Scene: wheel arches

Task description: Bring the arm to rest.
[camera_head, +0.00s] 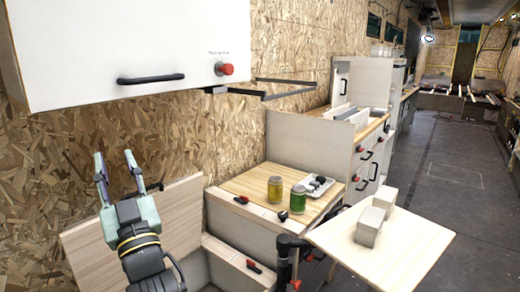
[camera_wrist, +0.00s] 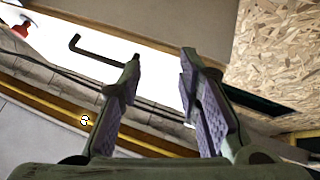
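My gripper (camera_head: 116,172) is at the left in the head view, raised in front of the chipboard wall and pointing up. Its two pale green fingers stand apart with nothing between them. The wrist view also shows my gripper (camera_wrist: 158,85) open and empty, with purple pads on the inner sides of the fingers. It touches nothing that I can see.
A white cabinet (camera_head: 130,45) with a black handle hangs above my gripper. A wooden counter (camera_head: 245,182) holds a yellow jar (camera_head: 275,189), a green jar (camera_head: 298,199) and a small tray (camera_head: 313,190). A table (camera_head: 400,255) bears pale blocks (camera_head: 370,226). Floor at right is clear.

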